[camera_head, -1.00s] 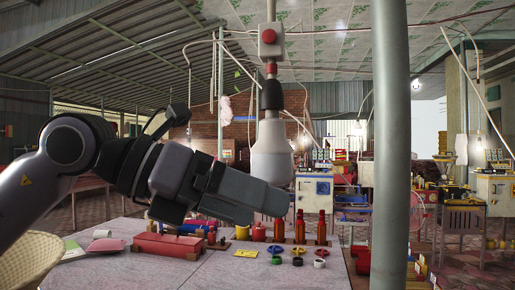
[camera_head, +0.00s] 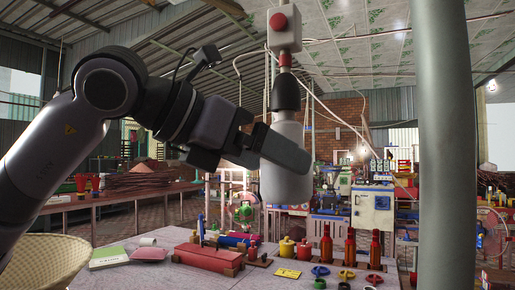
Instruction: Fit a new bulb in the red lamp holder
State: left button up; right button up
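A white lamp bulb (camera_head: 286,188) hangs upright at the centre in the head view. Its top meets a dark tapered socket part (camera_head: 286,92), below a short red holder piece (camera_head: 285,60) and a pale box with a red button (camera_head: 280,22). My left gripper (camera_head: 282,148) reaches in from the left at the bulb's mid-height. One finger crosses in front of the bulb and hides part of it. The other finger is hidden, so I cannot tell whether the gripper grips the bulb. My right gripper is not in view.
Below are a red box (camera_head: 205,257), a yellow jar (camera_head: 286,249), several red bottles (camera_head: 326,246), coloured rings (camera_head: 320,271) and a yellow card (camera_head: 288,273) on the table. A grey pillar (camera_head: 445,150) stands right of the lamp. A woven basket (camera_head: 45,258) is at lower left.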

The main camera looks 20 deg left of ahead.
pick_arm(q)
jog(key=p+x, duration=0.1)
jog(key=x, duration=0.4)
jog(key=c, duration=1)
jog(key=shift+n+y+b, duration=0.3)
jog(key=shift+b, duration=0.35)
jog(key=shift+t, duration=0.3)
jog(key=shift+w+n+t+y+b, duration=0.1)
jog(key=shift+n+t+y+b, duration=0.2)
jog(key=shift+n+y+b, duration=0.3)
